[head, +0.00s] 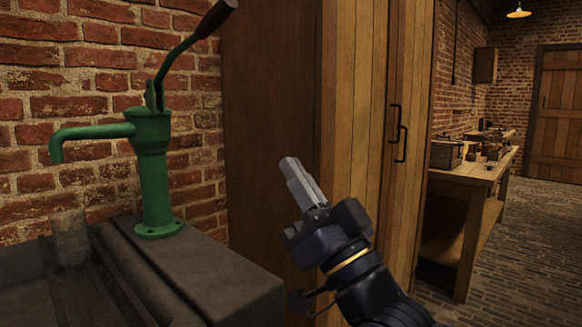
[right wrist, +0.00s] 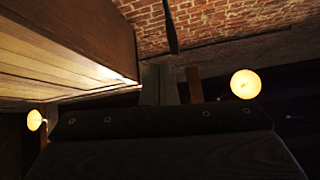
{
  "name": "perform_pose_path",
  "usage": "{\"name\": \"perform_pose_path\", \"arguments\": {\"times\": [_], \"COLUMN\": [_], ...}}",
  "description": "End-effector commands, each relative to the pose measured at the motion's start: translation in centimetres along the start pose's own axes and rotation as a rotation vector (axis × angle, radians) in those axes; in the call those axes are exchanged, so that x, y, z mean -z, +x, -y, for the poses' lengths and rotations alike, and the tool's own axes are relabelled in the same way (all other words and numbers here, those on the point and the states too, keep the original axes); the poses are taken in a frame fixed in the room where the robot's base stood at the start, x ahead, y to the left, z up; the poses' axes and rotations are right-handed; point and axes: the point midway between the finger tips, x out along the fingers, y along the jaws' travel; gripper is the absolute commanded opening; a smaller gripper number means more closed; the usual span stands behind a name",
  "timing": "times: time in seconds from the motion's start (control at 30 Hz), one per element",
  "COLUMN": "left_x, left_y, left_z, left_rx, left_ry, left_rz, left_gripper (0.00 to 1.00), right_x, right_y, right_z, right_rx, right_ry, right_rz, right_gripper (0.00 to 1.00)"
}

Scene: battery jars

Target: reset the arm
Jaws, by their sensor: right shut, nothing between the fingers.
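My right gripper (head: 290,170) is raised in front of the wooden cabinet in the head view, its grey fingers shut together with nothing between them. It points up and to the left, apart from the pump and the cabinet as far as I can tell. In the right wrist view, the dark gripper body (right wrist: 165,150) fills the bottom, with the ceiling side of the room beyond. My left gripper is not in view.
A green hand pump (head: 152,170) stands on a dark stone sink block (head: 210,265) at left, with a glass jar (head: 70,237) under its spout. The wooden cabinet (head: 355,120) has black handles. A workbench (head: 480,175) holds several items at right. Brick floor (head: 530,240) is clear there.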

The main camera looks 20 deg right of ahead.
Motion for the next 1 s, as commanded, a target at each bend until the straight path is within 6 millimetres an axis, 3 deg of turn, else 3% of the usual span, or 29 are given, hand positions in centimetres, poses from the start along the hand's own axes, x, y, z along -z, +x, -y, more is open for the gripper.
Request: {"name": "perform_pose_path", "arguments": {"times": [0.6,0.73,0.87,0.97,1.0], "left_x": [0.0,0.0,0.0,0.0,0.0], "left_y": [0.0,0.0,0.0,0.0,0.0], "left_z": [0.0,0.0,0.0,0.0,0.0], "left_rx": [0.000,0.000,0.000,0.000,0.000], "left_ry": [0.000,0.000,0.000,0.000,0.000], "left_rz": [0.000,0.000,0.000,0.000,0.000], "left_gripper": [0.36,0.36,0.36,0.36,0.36], "right_x": [0.0,-1.0,-4.8,-8.7,-10.2], "right_y": [0.1,-0.7,-4.2,-9.5,-12.1], "right_z": [0.0,-1.1,-4.5,-7.5,-8.4], "right_rx": [0.000,-0.034,-0.152,-0.277,-0.327], "right_ry": [0.000,-0.010,-0.030,-0.027,-0.017], "right_rz": [0.000,0.061,0.287,0.539,0.642], "right_gripper": [0.00,0.00,0.00,0.00,0.00]}}
